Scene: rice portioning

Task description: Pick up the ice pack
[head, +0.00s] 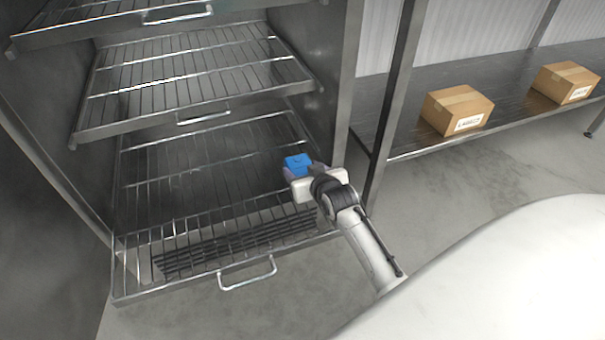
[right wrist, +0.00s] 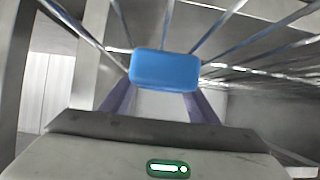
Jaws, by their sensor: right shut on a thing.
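The ice pack (head: 297,162) is a small blue block at the right side of the lowest pulled-out wire shelf in the head view. My right gripper (head: 302,171) is shut on it, at the shelf's right edge. In the right wrist view the ice pack (right wrist: 165,69) sits between the tips of my two fingers, with wire bars behind it. Whether it touches the wires cannot be told. My left gripper is in neither view.
The lowest wire shelf (head: 190,213) has a front handle (head: 247,277) and is otherwise empty. More wire shelves (head: 190,80) are above it. Cardboard boxes (head: 456,108) lie on a rack (head: 500,120) at the right.

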